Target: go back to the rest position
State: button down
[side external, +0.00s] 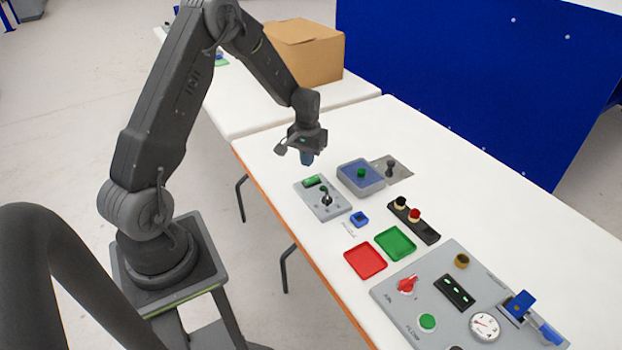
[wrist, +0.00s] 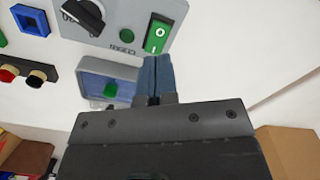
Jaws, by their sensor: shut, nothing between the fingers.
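My gripper (side external: 307,158) is shut and empty, pointing down above the white table. In the side external view it hangs behind and above the grey switch box with a green rocker (side external: 313,182) and a black knob (side external: 326,199). In the wrist view its blue fingertips (wrist: 155,75) are together, just below the green rocker switch (wrist: 158,36) in the picture. Whether they touch the box cannot be told from that view, but the side external view shows them apart from it.
A blue-grey tray with a green piece (side external: 361,173) lies right of my gripper. A cardboard box (side external: 305,55) stands behind.

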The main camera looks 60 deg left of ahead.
jog(key=shift+r, duration=0.6)
jog(key=s+d+r+m+t, duration=0.1)
jog(key=s+d+r, duration=0.2)
jog(key=d+r, duration=0.45)
jog(key=s+d+r+m+t, duration=0.1)
jog(key=s+d+r+m, duration=0.3)
jog(key=r, duration=0.6)
jog(key=s+d+r+m+t, duration=0.1)
jog(key=s+d+r+t, duration=0.2)
jog(key=s+d+r, duration=0.3)
jog(key=s+d, duration=0.5)
jog(key=s, duration=0.3)
jog(key=shift+r+t, duration=0.3)
jog(key=shift+r, duration=0.1)
jog(key=shift+w+a, duration=0.1)
jog(key=shift+w, duration=0.05)
